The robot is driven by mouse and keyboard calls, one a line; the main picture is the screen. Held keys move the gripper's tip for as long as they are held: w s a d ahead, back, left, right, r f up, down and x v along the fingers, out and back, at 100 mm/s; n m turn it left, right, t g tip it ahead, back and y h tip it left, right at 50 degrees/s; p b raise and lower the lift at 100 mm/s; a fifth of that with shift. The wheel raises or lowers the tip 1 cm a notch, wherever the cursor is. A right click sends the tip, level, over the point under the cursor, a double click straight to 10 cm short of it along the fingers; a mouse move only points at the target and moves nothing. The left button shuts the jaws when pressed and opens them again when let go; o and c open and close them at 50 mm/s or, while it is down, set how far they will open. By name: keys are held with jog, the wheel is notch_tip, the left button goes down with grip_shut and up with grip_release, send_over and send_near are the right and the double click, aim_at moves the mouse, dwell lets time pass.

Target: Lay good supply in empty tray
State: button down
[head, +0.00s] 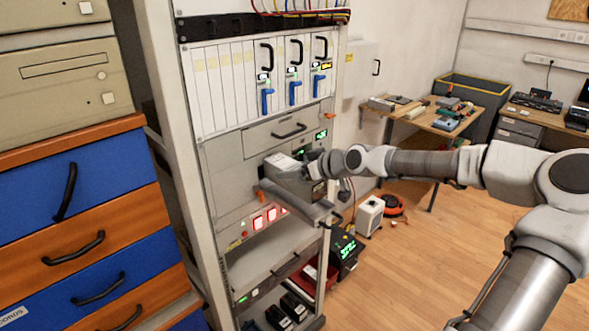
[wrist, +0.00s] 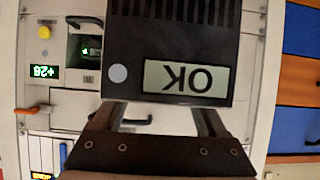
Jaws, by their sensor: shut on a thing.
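My gripper (head: 318,168) is shut on a dark box-shaped supply (head: 292,180) at the front of the rack. In the wrist view the supply (wrist: 180,40) fills the upper middle between my fingers (wrist: 162,112). Its small screen reads OK, upside down, next to a round grey button. In the head view a pale label lies on its top. A grey tray-like part (head: 290,204) juts from the rack just below the supply; I cannot tell whether they touch. The tray's inside is hidden.
The rack (head: 215,160) has several modules with blue levers above and red-lit switches (head: 265,217) below. An open bay (wrist: 88,48) shows a green light. A red tray (head: 312,275) and a black unit with green digits (head: 345,250) stand low.

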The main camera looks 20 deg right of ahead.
jog(key=shift+f+b, duration=1.8)
jog(key=shift+f, duration=0.25)
